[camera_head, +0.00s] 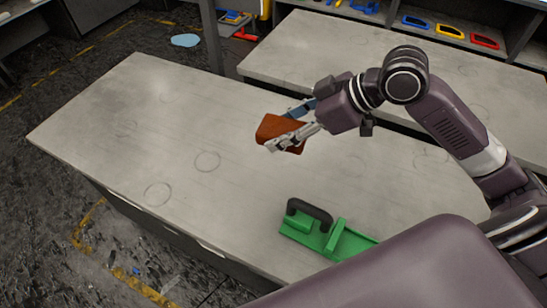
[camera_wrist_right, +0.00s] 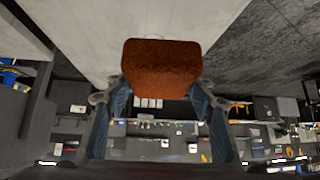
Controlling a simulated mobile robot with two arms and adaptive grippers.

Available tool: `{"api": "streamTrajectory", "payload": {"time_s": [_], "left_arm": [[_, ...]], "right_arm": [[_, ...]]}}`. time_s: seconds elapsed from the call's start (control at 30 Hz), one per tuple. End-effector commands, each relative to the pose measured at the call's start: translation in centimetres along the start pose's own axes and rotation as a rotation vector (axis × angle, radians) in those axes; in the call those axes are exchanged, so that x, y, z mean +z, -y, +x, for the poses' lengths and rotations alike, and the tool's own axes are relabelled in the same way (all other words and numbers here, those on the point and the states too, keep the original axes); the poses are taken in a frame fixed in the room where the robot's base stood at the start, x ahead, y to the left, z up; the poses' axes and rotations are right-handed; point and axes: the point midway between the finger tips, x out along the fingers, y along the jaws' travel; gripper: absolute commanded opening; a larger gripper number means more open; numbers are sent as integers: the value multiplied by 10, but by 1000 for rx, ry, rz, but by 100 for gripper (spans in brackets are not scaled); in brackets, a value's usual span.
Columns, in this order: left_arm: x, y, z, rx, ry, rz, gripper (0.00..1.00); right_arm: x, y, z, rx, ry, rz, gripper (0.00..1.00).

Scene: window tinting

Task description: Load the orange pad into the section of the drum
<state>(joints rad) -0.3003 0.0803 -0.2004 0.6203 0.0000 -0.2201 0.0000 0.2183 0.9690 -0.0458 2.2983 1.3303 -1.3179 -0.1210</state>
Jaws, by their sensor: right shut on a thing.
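The orange pad (camera_head: 270,128) is a brown-orange block held in the air over the grey table. My right gripper (camera_head: 289,127) is shut on it, with a finger on each side. In the right wrist view the pad (camera_wrist_right: 161,66) sits across the fingertips, its rough broad face showing, and hides part of what lies behind. I cannot make out a drum in either view. My left gripper is not in view.
A green tool with a black handle (camera_head: 305,228) lies at the table's near side, partly hidden by a part of my body. The left of the grey table (camera_head: 130,120) is bare. A second table (camera_head: 300,45) and shelves with coloured frames (camera_head: 447,31) stand behind.

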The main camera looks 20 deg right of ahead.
Motion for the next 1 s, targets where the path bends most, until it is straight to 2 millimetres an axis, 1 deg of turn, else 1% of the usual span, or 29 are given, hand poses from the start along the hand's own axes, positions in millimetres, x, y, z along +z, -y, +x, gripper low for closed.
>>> {"api": "streamTrajectory", "payload": {"time_s": [0.03,0.1,0.2,0.3,0.37,0.47,0.8,0.9,1.0], "left_arm": [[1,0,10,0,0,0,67],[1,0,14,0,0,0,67],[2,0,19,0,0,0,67],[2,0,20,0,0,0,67],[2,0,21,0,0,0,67],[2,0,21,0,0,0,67],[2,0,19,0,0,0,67],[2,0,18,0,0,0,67],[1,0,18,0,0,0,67]], "right_arm": [[2,-12,7,25,3,13,19],[2,-25,12,50,3,37,19],[2,-38,15,77,1,65,19],[5,-45,20,90,1,82,19],[11,-46,26,92,3,88,19],[28,-45,42,89,5,92,19],[89,-46,104,90,2,92,19],[102,-46,117,91,1,89,19],[110,-47,125,93,1,87,19]]}}
